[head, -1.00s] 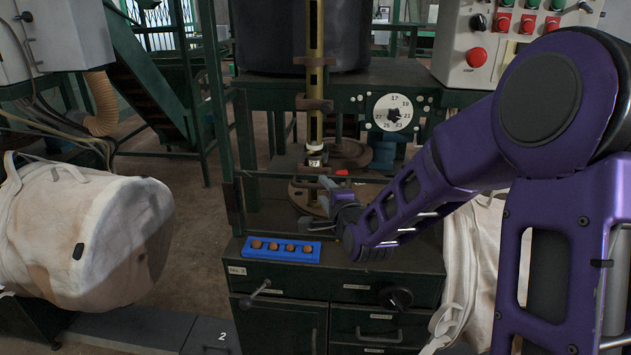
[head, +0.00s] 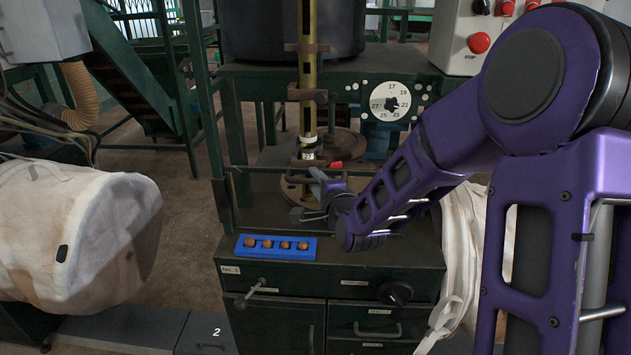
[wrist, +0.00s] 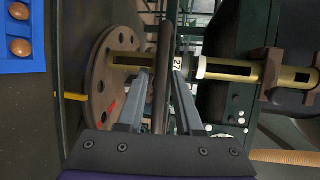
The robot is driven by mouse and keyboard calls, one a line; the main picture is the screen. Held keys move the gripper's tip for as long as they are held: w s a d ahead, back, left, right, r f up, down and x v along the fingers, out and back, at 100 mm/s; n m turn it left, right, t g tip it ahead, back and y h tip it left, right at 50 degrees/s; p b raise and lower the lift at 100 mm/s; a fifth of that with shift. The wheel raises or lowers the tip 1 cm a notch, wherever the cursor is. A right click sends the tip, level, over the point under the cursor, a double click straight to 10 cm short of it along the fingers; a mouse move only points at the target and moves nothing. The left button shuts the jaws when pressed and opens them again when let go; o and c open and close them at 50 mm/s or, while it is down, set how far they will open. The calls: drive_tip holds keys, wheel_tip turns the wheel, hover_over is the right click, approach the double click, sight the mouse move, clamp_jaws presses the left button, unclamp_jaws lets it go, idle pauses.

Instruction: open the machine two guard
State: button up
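My gripper (head: 316,182) reaches over the front of the green machine, at the brass tube's foot. In the wrist view its two fingers (wrist: 160,85) stand apart. A dark bar (wrist: 165,55) runs between them, seemingly the guard's cross bar; whether either finger touches it is unclear. In the head view a thin horizontal bar (head: 262,168) crosses the machine's front at this height, joined to a green upright at the left. My gripper and purple arm hide part of it. The brass tube (head: 308,115) with its "27" label stands behind, above a round plate (wrist: 107,75).
A blue tray (head: 276,247) with several brown round pieces lies on the cabinet top, left of my gripper. A numbered dial (head: 390,101) is at the back right. A white bulk bag (head: 85,240) hangs at the left. A lever (head: 250,293) sticks out of the cabinet front.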

clamp_jaws()
idle(1.2)
